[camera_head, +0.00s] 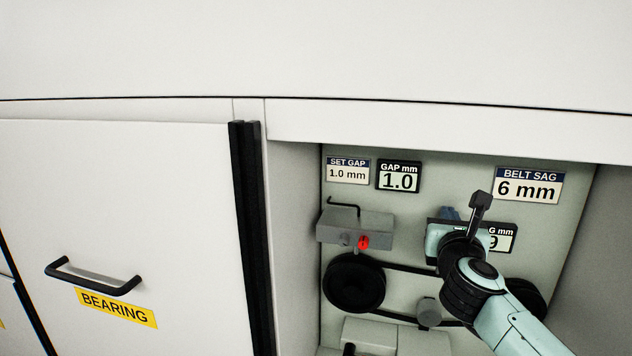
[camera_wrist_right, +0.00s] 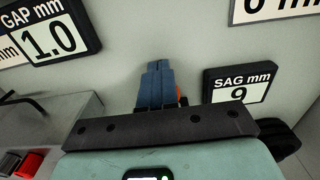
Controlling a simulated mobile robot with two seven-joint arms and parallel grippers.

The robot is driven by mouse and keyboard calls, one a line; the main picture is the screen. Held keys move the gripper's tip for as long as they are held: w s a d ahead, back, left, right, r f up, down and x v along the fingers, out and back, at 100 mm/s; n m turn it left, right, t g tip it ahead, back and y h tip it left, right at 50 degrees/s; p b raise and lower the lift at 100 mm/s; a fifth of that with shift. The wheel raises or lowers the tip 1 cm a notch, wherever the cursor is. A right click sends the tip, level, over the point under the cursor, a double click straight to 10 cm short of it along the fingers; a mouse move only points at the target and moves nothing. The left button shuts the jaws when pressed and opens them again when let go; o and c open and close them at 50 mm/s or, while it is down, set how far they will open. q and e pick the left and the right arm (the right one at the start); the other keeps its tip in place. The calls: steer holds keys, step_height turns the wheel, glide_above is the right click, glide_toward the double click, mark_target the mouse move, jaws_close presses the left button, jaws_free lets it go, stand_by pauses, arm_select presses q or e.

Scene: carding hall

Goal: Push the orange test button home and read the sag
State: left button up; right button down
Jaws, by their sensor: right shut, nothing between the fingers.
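My right gripper (camera_head: 449,213) is shut and empty, its blue fingers pointing at the back panel of the open bay. The fingers show better in the right wrist view (camera_wrist_right: 156,88). A sliver of orange, likely the test button (camera_wrist_right: 181,94), shows at the right edge of the fingers; the rest is hidden behind them. I cannot tell whether the fingertips touch it. The sag display (camera_wrist_right: 241,84) reads 9 in the wrist view; in the head view (camera_head: 503,239) my wrist partly covers it. My left gripper is not in view.
A "BELT SAG 6 mm" plate (camera_head: 529,186) is above the sag display. A gap display (camera_head: 398,177) reads 1.0 beside a "SET GAP 1.0 mm" plate (camera_head: 347,171). A grey block (camera_head: 340,226) with a red knob (camera_head: 363,242) and a black pulley (camera_head: 352,284) stand left of my arm.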

steer(key=shift+w+r+p, duration=0.1)
steer(key=shift+r+p, duration=0.5)
steer(key=shift+r, duration=0.4)
steer(key=shift+s+a+f+b, duration=0.1)
steer(key=shift+s+a+b, duration=0.05)
steer(key=shift+s+b, duration=0.25)
arm_select(q)
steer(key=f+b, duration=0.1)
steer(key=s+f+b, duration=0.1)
steer(key=b, duration=0.1)
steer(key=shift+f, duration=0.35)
arm_select(e)
steer(key=v, duration=0.9)
steer(key=shift+s, duration=0.15)
